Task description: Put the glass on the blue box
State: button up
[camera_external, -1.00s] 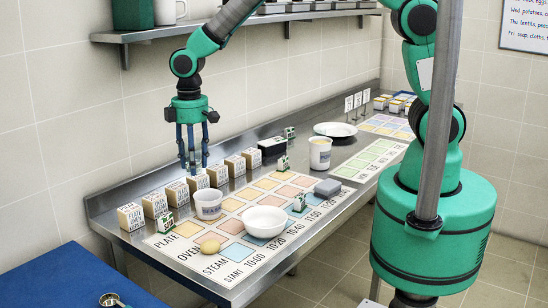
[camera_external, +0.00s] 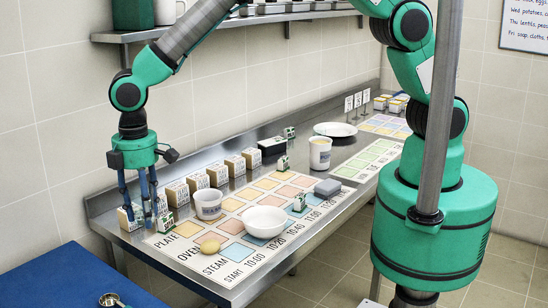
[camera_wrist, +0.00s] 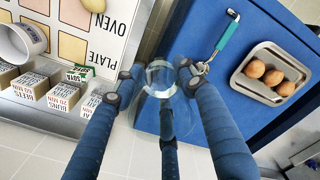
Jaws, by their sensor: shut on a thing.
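A clear glass (camera_wrist: 160,78) is between the fingertips of my gripper (camera_wrist: 160,80) in the wrist view, and the fingers are shut on it. In the external view my gripper (camera_external: 140,212) hangs fingers-down at the near left end of the steel counter; the glass cannot be made out there. The blue box (camera_external: 50,280) has a broad flat top at the lower left. In the wrist view the blue box (camera_wrist: 215,25) lies to the right, and the glass appears over its left edge, above the gap beside the counter.
On the blue box are a green-handled scoop (camera_wrist: 222,45) and a metal tray (camera_wrist: 248,85) with brown eggs. The blue top has free room.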

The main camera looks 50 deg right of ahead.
jog(key=shift+s+a, duration=0.6)
jog(key=shift+a, duration=0.25)
notch_tip(320, 180, down, 12)
jog(key=shift+f, duration=0.25)
jog(key=shift+w, duration=0.1)
send_over(91, 295)
jog(key=shift+s+d+f, duration=0.15)
jog(key=shift+f, duration=0.2)
jog(key=shift+s+d+f, duration=0.1)
jog(key=shift+f, duration=0.25)
jog(key=shift+w+a, duration=0.1)
jog(key=shift+w+a, duration=0.1)
jog(key=shift+a, duration=0.05)
jog(key=shift+f+b, duration=0.3)
jog(key=shift+f, duration=1.5)
